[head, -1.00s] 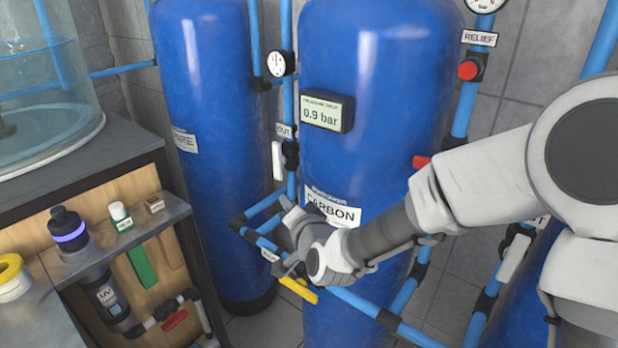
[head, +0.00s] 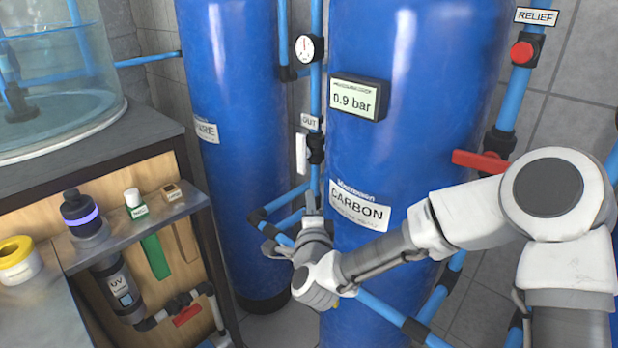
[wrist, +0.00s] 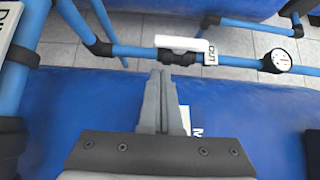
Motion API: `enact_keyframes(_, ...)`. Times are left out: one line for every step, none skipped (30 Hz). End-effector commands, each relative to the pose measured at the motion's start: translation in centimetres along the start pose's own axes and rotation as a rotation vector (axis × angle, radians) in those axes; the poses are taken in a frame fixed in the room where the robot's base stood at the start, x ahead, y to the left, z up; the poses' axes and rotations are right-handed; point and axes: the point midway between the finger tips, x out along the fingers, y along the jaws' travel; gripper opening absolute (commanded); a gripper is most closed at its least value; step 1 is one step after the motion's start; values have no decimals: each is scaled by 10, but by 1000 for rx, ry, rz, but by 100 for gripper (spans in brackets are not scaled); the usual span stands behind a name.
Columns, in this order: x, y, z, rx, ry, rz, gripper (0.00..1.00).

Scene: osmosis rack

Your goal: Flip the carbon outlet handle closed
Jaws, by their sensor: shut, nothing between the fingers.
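The carbon outlet handle (head: 301,153) is a white lever on the pipe beside the OUT label (head: 310,122), left of the blue carbon tank (head: 415,120). It lies lengthwise along the vertical pipe. My gripper (head: 309,196) is below it, fingers pointing up, apart from the handle. In the wrist view, the handle (wrist: 182,43) lies along the pipe just beyond the fingertips. My gripper (wrist: 165,78) is shut and empty there, with a small gap to the handle.
A round gauge (head: 308,48) sits above the handle. A second blue tank (head: 230,130) stands behind at the left. Blue pipes (head: 285,225) run close to my gripper. A wooden bench with a shelf (head: 150,225) stands at the left. A red handle (head: 480,160) is at the right.

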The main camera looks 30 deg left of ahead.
Motion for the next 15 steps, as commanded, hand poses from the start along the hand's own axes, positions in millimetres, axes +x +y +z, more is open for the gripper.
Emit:
enact_keyframes(1,0,0,-1,0,0,0)
enact_keyframes(2,0,0,-1,0,0,0)
enact_keyframes(4,0,0,-1,0,0,0)
enact_keyframes(6,0,0,0,0,0,0)
enact_keyframes(8,0,0,0,1,-1,0)
enact_keyframes(12,0,0,-1,2,-1,0)
enact_keyframes(16,0,0,-1,2,-1,0)
enact_keyframes(21,0,0,0,2,-1,0)
enact_keyframes(27,1,-1,0,3,-1,0)
enact_keyframes(32,1,-1,1,2,0,0)
enact_keyframes(38,1,0,0,2,-1,0)
enact_keyframes(44,1,-1,-1,2,-1,0)
enact_keyframes(50,1,-1,-1,2,-1,0)
enact_keyframes(55,1,-1,-1,2,-1,0)
enact_keyframes(61,1,0,0,1,0,0)
